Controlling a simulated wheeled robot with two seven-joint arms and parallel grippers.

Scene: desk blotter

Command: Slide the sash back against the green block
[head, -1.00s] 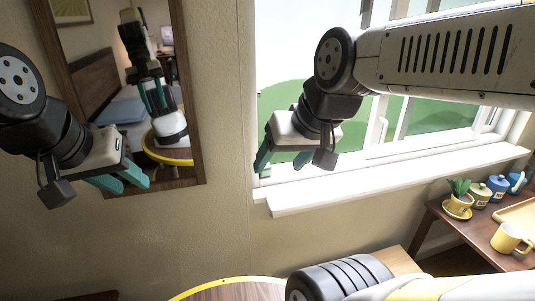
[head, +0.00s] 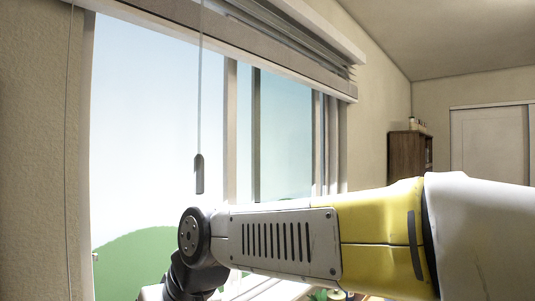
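The window sash (head: 231,130) shows at the middle of the head view as pale upright bars, with a tinted pane to their right. The wide part of the window left of the bars shows bright sky and a green hill outside. I cannot tell how far the sash is slid. No green block can be made out. My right arm reaches in from the right across the lower window. Its wrist bends down at the bottom edge, and its fingers are below the picture. My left gripper is out of view.
A blind (head: 230,45) is raised at the window top. Its cord ends in a grey pull (head: 199,174) hanging in front of the window, above my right wrist. A brown cabinet (head: 405,158) and a pale door (head: 490,140) stand at the far right.

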